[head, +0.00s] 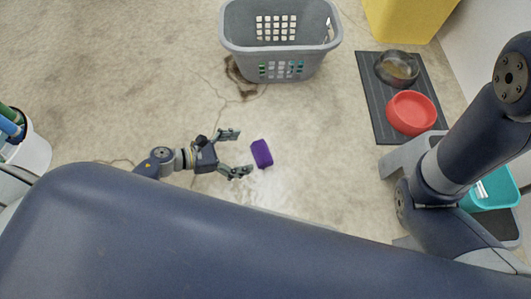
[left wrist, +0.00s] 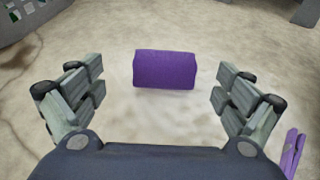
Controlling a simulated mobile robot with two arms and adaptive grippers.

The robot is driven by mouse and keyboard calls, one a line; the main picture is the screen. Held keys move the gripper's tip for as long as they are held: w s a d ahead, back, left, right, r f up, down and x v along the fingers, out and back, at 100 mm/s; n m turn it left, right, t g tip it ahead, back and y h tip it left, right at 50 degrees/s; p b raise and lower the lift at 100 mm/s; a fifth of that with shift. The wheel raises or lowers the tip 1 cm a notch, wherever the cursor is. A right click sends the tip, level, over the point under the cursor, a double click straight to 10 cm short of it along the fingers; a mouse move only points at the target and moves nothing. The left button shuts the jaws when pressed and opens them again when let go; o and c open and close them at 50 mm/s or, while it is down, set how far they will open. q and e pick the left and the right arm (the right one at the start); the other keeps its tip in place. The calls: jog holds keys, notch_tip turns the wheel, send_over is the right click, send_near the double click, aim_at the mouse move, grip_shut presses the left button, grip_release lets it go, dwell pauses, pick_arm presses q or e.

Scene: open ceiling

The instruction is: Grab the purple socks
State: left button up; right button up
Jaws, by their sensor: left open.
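The purple socks (head: 262,153) lie as a small folded bundle on the concrete floor. In the left wrist view the purple socks (left wrist: 165,69) sit ahead of the fingers, centred between them and apart from both. My left gripper (head: 236,152) is open and empty, low near the floor, just left of the socks with its fingers pointing at them. Its two fingers also show at either side of the left wrist view (left wrist: 161,98). My right gripper is not in view; only part of an arm shows at the right.
A grey laundry basket (head: 240,45) stands at the back. A dark mat (head: 376,110) with a metal bowl (head: 397,68) and a red bowl (head: 411,112) lies at the right. A white bin (head: 28,152) stands at far left.

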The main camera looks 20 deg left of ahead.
aim_at(258, 151)
pick_arm(q)
jog(key=shift+b+x, duration=0.3)
jog(key=shift+x, duration=0.8)
jog(key=b+x, duration=0.1)
jog(key=x, duration=0.2)
jog(key=b+x, duration=0.1)
jog(key=shift+s+d+b, duration=0.15)
jog(key=shift+d+b, duration=0.15)
jog(key=shift+d, duration=0.4)
jog(key=c, duration=1.1)
